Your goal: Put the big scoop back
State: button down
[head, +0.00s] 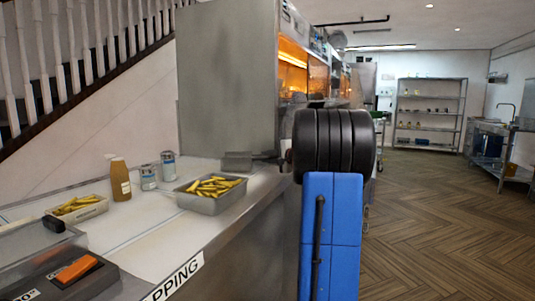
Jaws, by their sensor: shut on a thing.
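A metal tray of chips (209,202) stands on the counter (150,240), with a paler tray of chips (77,214) at left. A brown bottle (120,179) and two tins (149,177) stand behind. A lit cabinet (292,68) is beyond. The wooden floor (435,210) at right is clear.

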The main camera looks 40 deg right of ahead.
jog(key=shift+f, duration=0.6)
dwell(0.7)
jog(key=c, duration=1.5)
grip_release()
jog(key=v, duration=1.7)
jog(key=shift+s, duration=0.25)
